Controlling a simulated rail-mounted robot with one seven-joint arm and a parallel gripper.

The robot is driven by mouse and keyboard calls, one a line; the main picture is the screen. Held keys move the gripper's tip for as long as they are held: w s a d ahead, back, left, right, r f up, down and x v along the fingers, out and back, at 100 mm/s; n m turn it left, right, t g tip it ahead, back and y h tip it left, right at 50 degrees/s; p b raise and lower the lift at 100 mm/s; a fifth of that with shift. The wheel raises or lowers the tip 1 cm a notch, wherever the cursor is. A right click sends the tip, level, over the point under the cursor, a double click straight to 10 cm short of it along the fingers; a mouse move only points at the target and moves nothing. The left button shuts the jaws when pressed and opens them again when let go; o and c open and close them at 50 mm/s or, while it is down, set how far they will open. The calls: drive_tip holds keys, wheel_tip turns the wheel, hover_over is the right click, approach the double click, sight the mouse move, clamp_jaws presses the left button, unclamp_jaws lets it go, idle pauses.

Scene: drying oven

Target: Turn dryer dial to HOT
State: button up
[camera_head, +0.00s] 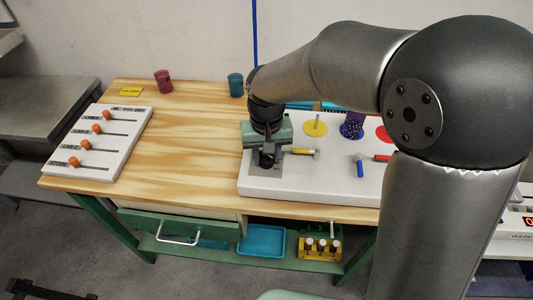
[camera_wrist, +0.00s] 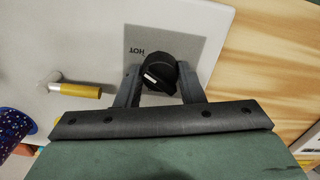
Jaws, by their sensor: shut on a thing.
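The black dial (camera_wrist: 162,72) sits on a grey square plate (camera_wrist: 187,41) on a white board (camera_head: 335,181). The plate carries the word HOT, upside down in the wrist view, up and left of the dial. A white mark on the dial shows at its lower left and does not point at the word. My gripper (camera_wrist: 157,76) has one finger on each side of the dial and is shut on it. In the head view my gripper (camera_head: 267,155) is over the board's left part and largely hides the dial.
A white slider panel (camera_head: 110,140) stands at the table's left. Bare wood (camera_head: 195,140) lies between.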

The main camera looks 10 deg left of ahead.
drive_tip(key=shift+r, duration=0.1)
drive_tip(key=o, duration=1)
wheel_tip(320, 180, up, 17)
drive_tip(key=shift+r, duration=0.2)
drive_tip(key=s+d+f+m, duration=0.1)
drive_tip(key=s+d+f, duration=0.3)
drive_tip(key=d, duration=0.4)
drive_tip(key=s+d+f+m, duration=0.1)
drive_tip(key=s+d+f, duration=0.4)
drive_tip(key=d, duration=0.2)
drive_tip(key=s+d+f+m, duration=0.1)
drive_tip(key=s+d+f, duration=0.4)
drive_tip(key=d, duration=0.3)
drive_tip(key=shift+s+d+f, duration=0.15)
drive_tip(key=shift+s+d, duration=0.15)
